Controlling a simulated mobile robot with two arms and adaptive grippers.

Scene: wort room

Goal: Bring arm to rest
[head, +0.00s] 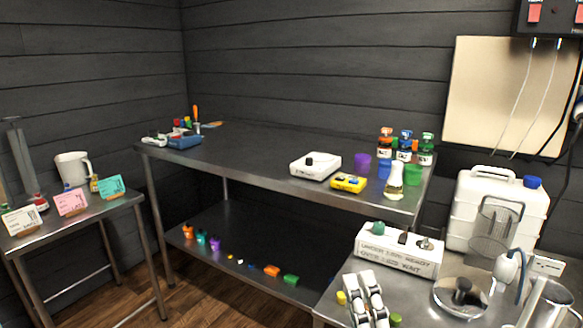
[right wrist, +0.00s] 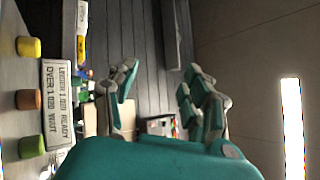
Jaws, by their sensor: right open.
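My right gripper (head: 362,282) shows at the bottom of the head view, over the near edge of the right steel table (head: 415,282), in front of the white sign block (head: 398,250). In the right wrist view the right gripper (right wrist: 160,78) has its fingers spread apart with nothing between them. The sign block (right wrist: 58,103) stands to the left of the fingers there. My left gripper is in neither view.
A yellow piece (head: 341,297) and a green piece (head: 395,319) lie beside the right gripper.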

